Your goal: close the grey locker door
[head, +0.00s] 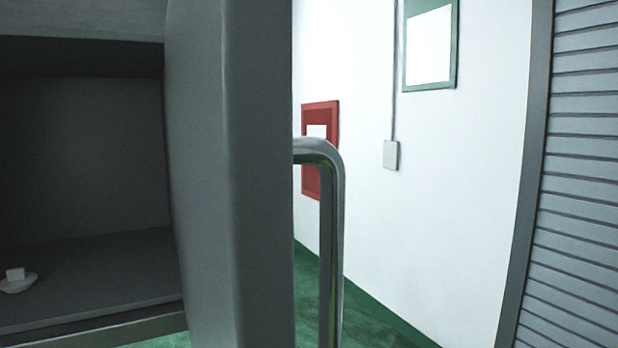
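The grey locker door (230,190) stands open, seen nearly edge-on and close in front of the head camera. Its shiny metal bar handle (332,230) sticks out on the right side of the door. To the left of the door is the open locker (85,150), with a dark inner back wall and a shelf (110,275). Neither of my grippers is in view. The door hides part of the locker's right side, and the handle's lower end is cut off by the frame.
A small white dish with a white block (16,280) sits on the shelf at far left. A white wall (440,200) holds a red frame (320,115), a green-framed panel (430,45) and a switch box (390,155). A slatted grey shutter (580,180) stands right. Green floor (380,315) shows below.

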